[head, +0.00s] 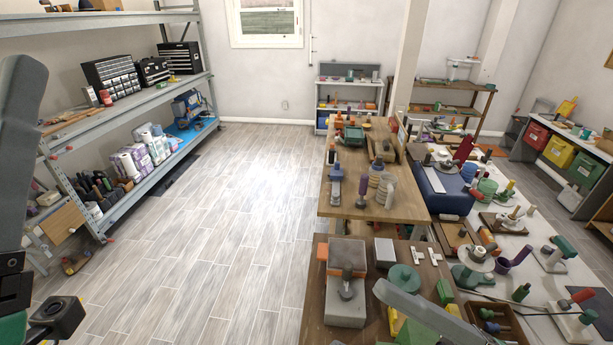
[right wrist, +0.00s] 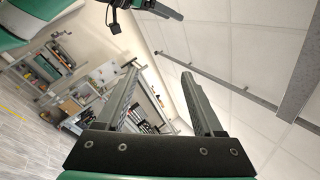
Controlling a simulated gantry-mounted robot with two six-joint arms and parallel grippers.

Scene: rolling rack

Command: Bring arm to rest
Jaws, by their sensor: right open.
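My right gripper (right wrist: 160,71) is open in the right wrist view. Its two long grey fingers stand apart with nothing between them, and they point up towards the wall and ceiling. In the head view, a grey finger-like part of mine (head: 425,313) shows at the bottom right, in front of the crowded benches. My left gripper (head: 22,125) is cut off by the left edge of the head view. One upright grey finger, a black mount and a small black camera show there. Its jaw opening is hidden. Part of my left arm also shows at the top of the right wrist view.
A metal shelf rack (head: 135,100) with cases and supplies stands at the left. A wooden bench (head: 350,212) and a white table (head: 540,275), both full of tools and knobs, fill the right. Coloured bins (head: 560,150) stand far right. The tiled floor (head: 250,180) between is clear.

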